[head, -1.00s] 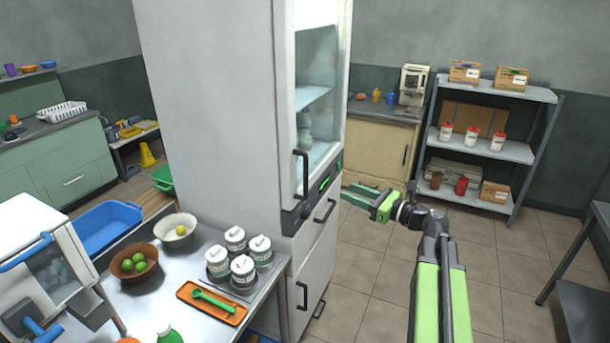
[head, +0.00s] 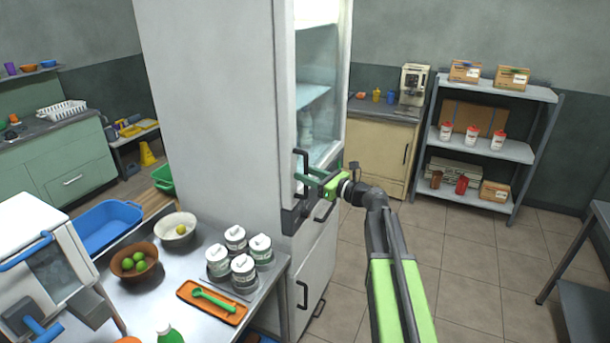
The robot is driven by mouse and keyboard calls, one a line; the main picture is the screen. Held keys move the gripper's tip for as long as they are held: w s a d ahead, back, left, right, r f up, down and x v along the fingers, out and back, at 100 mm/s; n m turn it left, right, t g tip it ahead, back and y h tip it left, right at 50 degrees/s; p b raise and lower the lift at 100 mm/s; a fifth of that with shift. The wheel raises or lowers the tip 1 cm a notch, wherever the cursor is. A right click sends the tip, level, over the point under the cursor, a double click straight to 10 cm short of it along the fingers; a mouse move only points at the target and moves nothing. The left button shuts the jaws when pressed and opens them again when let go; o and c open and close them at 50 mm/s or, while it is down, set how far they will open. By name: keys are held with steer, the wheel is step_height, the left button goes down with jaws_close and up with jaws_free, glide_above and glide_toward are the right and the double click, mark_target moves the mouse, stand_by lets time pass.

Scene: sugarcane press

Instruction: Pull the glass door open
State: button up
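The glass door (head: 318,95) is on the upper part of a tall white fridge (head: 215,110) and looks closed. Shelves and a few containers show through the glass. A dark vertical handle (head: 297,165) stands on the door's left edge. My green gripper (head: 308,177) is at the lower part of this handle, coming from the right. Its fingers point left and show a gap between them, with the handle seemingly at or between their tips. I cannot tell whether they touch it. The gripper covers part of the control panel below the glass.
A steel table (head: 180,285) with lidded jars (head: 242,268), bowls and an orange tray (head: 212,302) stands in front left of the fridge. A shelf rack (head: 487,150) stands at the back right. The tiled floor (head: 465,265) to the right is free.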

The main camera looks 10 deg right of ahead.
steer(key=shift+w+a, duration=0.15)
steer(key=shift+w, duration=0.05)
jaws_close()
stand_by(1.4)
